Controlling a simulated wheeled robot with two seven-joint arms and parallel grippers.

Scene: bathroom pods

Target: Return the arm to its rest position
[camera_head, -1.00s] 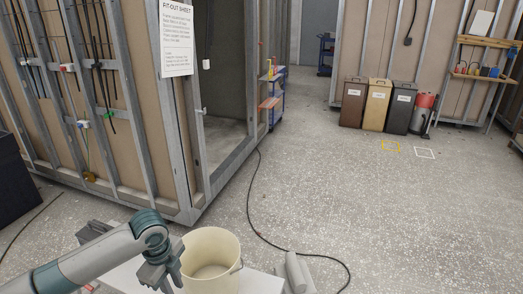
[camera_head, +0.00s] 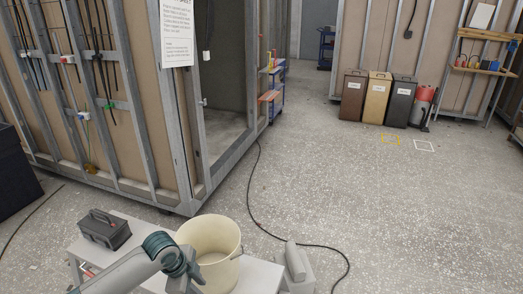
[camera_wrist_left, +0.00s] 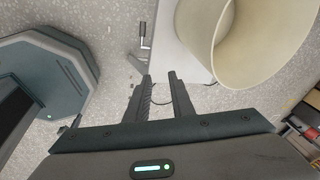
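My left arm comes in from the lower left of the head view. Its gripper (camera_head: 180,284) is low beside the left side of a cream bucket (camera_head: 212,236), partly cut off by the bottom edge. In the left wrist view the two fingers (camera_wrist_left: 158,77) stand apart with nothing between them, so the gripper is open and empty. The bucket (camera_wrist_left: 281,68) is to the right of the fingers there, apart from them. My right gripper is in neither view.
The bucket stands on a pale bench top (camera_head: 258,275). A dark toolbox (camera_head: 105,229) lies on it to the left. A black cable (camera_head: 252,195) runs over the floor. Bins (camera_head: 377,98) stand far off by the wall.

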